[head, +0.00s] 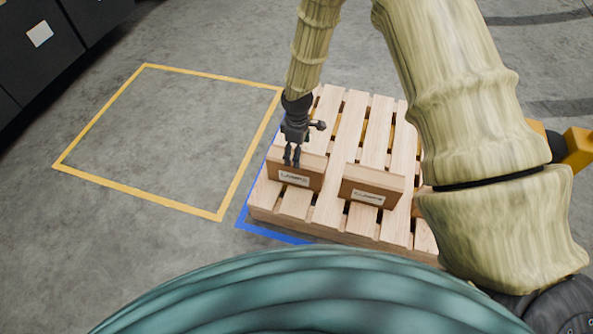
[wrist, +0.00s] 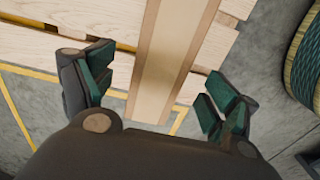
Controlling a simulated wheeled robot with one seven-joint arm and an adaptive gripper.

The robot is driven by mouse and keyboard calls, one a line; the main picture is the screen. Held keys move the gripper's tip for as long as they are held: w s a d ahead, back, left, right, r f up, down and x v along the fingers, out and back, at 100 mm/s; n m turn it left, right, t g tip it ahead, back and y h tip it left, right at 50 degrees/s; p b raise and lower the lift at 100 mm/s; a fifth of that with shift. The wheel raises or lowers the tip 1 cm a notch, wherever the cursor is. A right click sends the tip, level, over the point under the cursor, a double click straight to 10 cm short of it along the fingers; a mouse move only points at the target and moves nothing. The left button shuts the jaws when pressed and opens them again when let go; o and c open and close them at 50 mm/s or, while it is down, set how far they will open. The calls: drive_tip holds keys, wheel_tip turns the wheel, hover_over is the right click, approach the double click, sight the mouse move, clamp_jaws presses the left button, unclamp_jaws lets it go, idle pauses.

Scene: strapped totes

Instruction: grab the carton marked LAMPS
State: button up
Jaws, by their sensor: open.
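The left carton (head: 310,181) and the right carton (head: 381,184) look alike. Both labels are small and blurred; each could read LAMPS, but I cannot tell them apart surely. My gripper (head: 292,162) points down at the left carton, its fingertips overlapping the carton's top in the picture. In the wrist view the carton (wrist: 170,62) runs as a long strip between the spread fingers, with a gap on each side. The gripper is open and holds nothing. No label shows in the wrist view.
A yellow-outlined empty floor square (head: 150,140) lies left of the pallet. A blue floor line (head: 262,231) edges the pallet. Dark cabinets (head: 40,50) stand at the upper left. My arm hides the pallet's right side, where a brown edge (head: 416,205) peeks out.

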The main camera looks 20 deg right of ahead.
sight(311, 175)
wheel_tip(311, 175, down, 5)
drive_tip(key=b, duration=0.3)
drive_tip(key=shift+s+f, duration=0.1)
drive_tip(key=shift+f, duration=0.1)
drive_tip(key=shift+a, duration=0.1)
drive_tip(key=c, duration=1.9)
drive_tip(key=shift+o, duration=0.2)
drive_tip(key=shift+r, duration=0.1)
